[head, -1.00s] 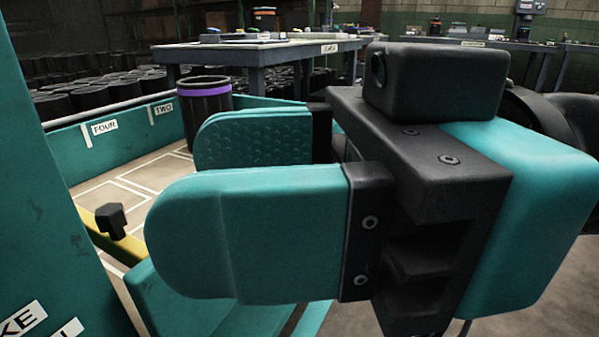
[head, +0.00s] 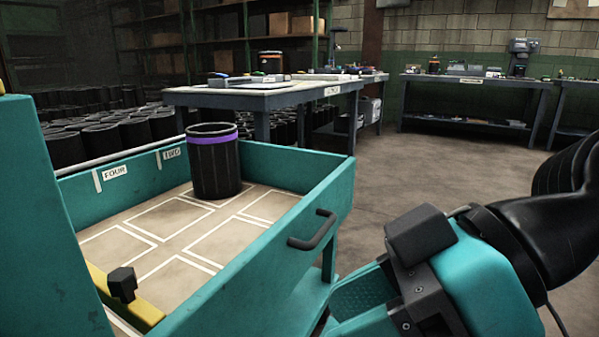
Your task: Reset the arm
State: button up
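My gripper (head: 345,318) is at the lower right of the head view, low and outside the teal tray, to the right of its handle. Its fingers point down and left and run off the bottom edge, so I cannot see whether they are open or what lies between them. A black rubber sleeve (head: 216,168) with a purple band stands upright in the far part of the teal tray (head: 290,215). It is well apart from my gripper.
White outlined squares mark the tray floor (head: 172,275). A yellow bar (head: 140,312) with a black knob crosses its near left. Behind stand a workbench (head: 262,98) and several black sleeves (head: 97,148). Open floor (head: 430,170) lies to the right.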

jog(key=w+d+m+h+p, duration=0.2)
jog(key=d+m+h+p, duration=0.45)
jog(key=d, duration=0.45)
notch_tip(320, 180, up, 36)
jog(key=p, duration=3.5)
jog(key=shift+w+a+m, duration=0.15)
jog(key=shift+w+m, duration=0.05)
jog(key=shift+m, duration=0.15)
jog(key=shift+h, duration=0.25)
jog(key=shift+c, duration=0.5)
